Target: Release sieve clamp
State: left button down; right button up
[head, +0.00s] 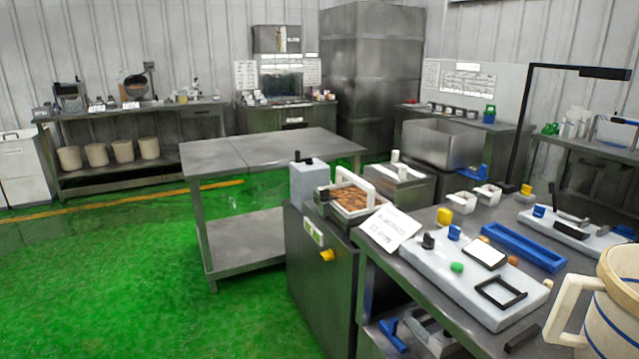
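Neither of my grippers shows in the head view. A grey floor-standing cabinet machine (325,275) stands near the middle. On its top is a tray-like frame with brown contents (352,198) and a white bar handle (356,183) above it. A light grey box (308,186) with a small black lever (303,160) rises at its back left. A yellow knob (327,255) sits on its front. I cannot tell which part is the sieve clamp, or whether it is closed.
A workbench at right holds a white board with small fittings (460,280), a blue tray (523,247) and a cream jug with blue stripes (615,305). A steel table (230,157) stands behind the machine. The green floor (130,270) at left is clear.

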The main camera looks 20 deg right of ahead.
aim_at(325, 194)
jog(key=i+j+z, duration=0.1)
jog(key=i+z, duration=0.25)
jog(key=i+j+z, duration=0.35)
jog(key=i, duration=0.2)
jog(key=i+j+z, duration=0.25)
jog(key=z, duration=0.15)
jog(key=i+j+z, duration=0.25)
jog(key=z, duration=0.15)
jog(key=i+j+z, duration=0.15)
jog(key=j+z, duration=0.2)
jog(key=j, duration=0.15)
jog(key=i+j+z, duration=0.15)
jog(key=j+z, duration=1)
jog(key=j, duration=0.4)
jog(key=k+j+z, duration=0.1)
jog(key=j+z, duration=0.25)
jog(key=j, duration=0.4)
